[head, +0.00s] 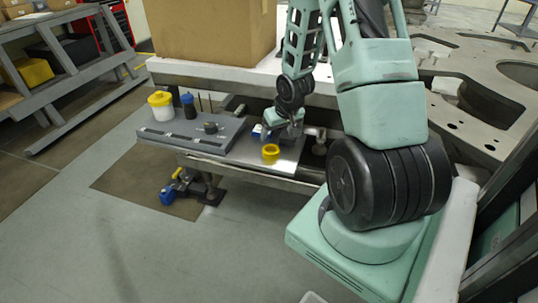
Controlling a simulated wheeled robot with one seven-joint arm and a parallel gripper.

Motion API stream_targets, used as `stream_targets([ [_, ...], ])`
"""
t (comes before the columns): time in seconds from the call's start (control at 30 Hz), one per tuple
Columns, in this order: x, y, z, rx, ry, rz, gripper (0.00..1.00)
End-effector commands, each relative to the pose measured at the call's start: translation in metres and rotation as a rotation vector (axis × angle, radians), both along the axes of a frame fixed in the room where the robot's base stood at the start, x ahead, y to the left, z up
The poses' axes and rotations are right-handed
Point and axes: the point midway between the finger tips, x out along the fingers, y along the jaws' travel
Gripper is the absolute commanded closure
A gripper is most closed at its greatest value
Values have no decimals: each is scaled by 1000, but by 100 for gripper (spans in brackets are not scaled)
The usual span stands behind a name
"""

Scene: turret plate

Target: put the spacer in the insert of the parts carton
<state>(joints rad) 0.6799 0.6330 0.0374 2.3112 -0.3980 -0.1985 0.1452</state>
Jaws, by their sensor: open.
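A yellow ring (271,152), which looks like the spacer, lies on the bare metal part of the low bench (288,160). My gripper (284,133) is small in the head view, low over the bench just behind and right of the ring. It is open, and no object shows between its fingers. Whether it touches the ring cannot be told. A large brown carton (212,30), which looks like the parts carton, stands on the white-topped surface behind the bench. Its top is cut off by the picture edge, so its insert is hidden.
On the grey left part of the bench (165,137) stand a yellow-lidded white jar (161,104), a dark blue-capped bottle (189,106), thin upright pins and a small dark round part (210,127). A large grey plate (460,90) with holes is at right. Open floor lies front left.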

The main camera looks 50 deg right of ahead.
Motion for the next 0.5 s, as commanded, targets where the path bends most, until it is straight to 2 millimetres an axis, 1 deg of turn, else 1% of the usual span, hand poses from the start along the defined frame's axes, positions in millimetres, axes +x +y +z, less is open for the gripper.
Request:
stream_targets([
  [0.03,3,0,-11,2,3,1,20],
  [0.1,8,-2,-22,2,3,1,20],
  [0.2,13,-5,-34,2,3,1,20],
  [0.5,19,-6,-52,2,3,1,20],
])
